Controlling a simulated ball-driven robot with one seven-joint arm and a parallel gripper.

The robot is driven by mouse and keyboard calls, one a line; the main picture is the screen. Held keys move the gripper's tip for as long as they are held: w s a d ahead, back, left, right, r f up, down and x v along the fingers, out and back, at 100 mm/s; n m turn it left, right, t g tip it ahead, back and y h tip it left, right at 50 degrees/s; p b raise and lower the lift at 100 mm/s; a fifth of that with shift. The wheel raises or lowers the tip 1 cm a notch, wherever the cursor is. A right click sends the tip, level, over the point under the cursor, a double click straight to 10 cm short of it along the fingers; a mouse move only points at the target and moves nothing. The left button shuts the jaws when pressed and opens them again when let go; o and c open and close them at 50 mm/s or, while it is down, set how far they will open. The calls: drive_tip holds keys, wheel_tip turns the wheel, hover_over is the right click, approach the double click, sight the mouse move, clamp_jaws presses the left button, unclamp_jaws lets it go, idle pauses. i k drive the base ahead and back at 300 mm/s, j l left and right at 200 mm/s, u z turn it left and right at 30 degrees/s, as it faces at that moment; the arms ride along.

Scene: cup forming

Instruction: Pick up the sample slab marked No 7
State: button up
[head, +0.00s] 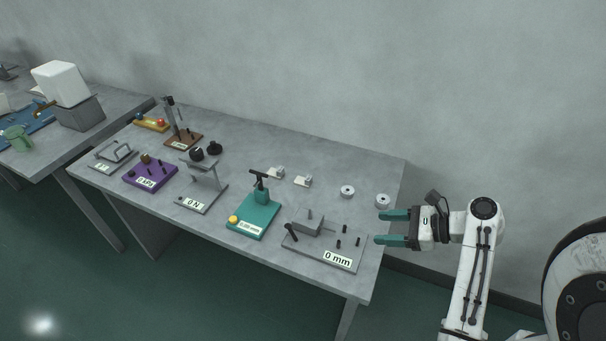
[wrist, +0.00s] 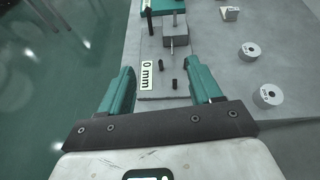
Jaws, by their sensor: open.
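Two small pale slabs lie on the grey table toward its back, a left slab (head: 275,172) and a right slab (head: 303,181). Each seems to carry a small mark, too small to read, so I cannot tell which is No 7. The wrist view shows one pale slab (wrist: 230,14) at its top edge, its mark also unreadable. My gripper (head: 382,228) is open and empty at the right end of the table, apart from both slabs. In the wrist view its fingers (wrist: 160,68) point toward the grey 0 mm plate.
The grey plate (head: 325,248) with a block and pegs stands nearest my gripper. A teal stand (head: 254,216) is left of it. Two white discs, one (head: 347,191) and another (head: 382,200), lie right of the slabs. More fixtures fill the table's left; bare tabletop surrounds the slabs.

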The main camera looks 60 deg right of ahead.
sight(300, 181)
drive_tip(key=i+l, duration=0.7)
drive_tip(key=l, duration=0.15)
